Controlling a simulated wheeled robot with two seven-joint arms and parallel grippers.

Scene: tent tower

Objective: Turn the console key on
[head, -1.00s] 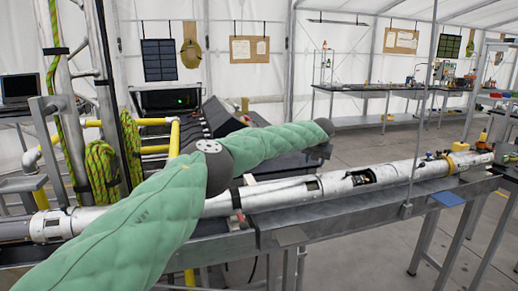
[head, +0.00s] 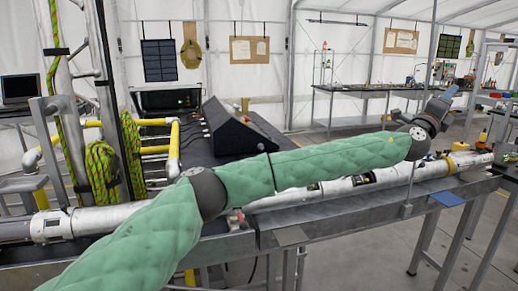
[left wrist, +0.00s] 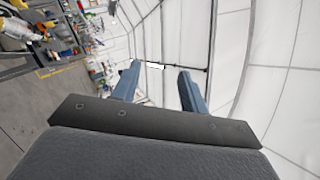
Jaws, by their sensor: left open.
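A dark sloped console (head: 235,132) stands on the dark table behind the long white tube, left of centre in the head view. I cannot make out a key on it. My left arm reaches across the front of the console and to the right. My left gripper (head: 449,92) is at the right, far from the console and above the tube's right end. In the left wrist view its two blue fingers (left wrist: 158,82) are apart with nothing between them. My right gripper is in no view.
The long white tube (head: 275,203) lies on a grey steel rail (head: 330,217) across the front. A thin vertical pole (head: 421,100) stands near my left gripper. Yellow pipes (head: 173,150) and coiled green ropes (head: 101,170) are left of the console. A workbench (head: 350,90) stands at the back.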

